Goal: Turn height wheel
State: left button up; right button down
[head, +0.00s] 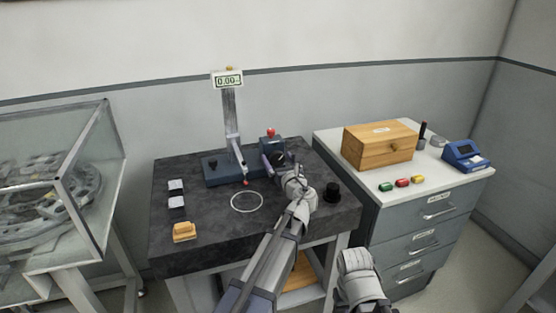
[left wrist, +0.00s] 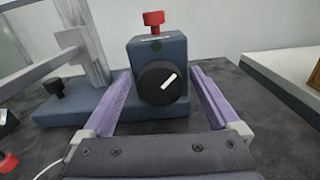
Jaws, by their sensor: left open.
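A black round wheel with a white mark (left wrist: 163,84) is on the front of a blue box, its mark tilted up to the right. A red knob (left wrist: 153,20) tops the box (head: 271,145). My left gripper (left wrist: 161,76) is open, one purple finger on each side of the wheel. I cannot tell whether either finger touches it. In the head view, the left gripper (head: 279,160) partly covers the wheel. A stand with a column (head: 231,115) and a display reading 0.00 (head: 228,80) is left of the box. My right gripper's fingers do not show.
A drawer cabinet (head: 425,215) with a wooden box (head: 378,146) stands right. A glass case (head: 75,165) stands left.

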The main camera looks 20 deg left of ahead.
pick_arm(q)
jog(key=c, duration=1.4)
jog(key=shift+o, duration=0.2)
jog(key=shift+n, duration=0.3)
jog(key=n, duration=0.4)
jog(key=shift+s+a, duration=0.1)
jog(key=shift+f+n, duration=0.1)
jog(key=shift+n, duration=2.2)
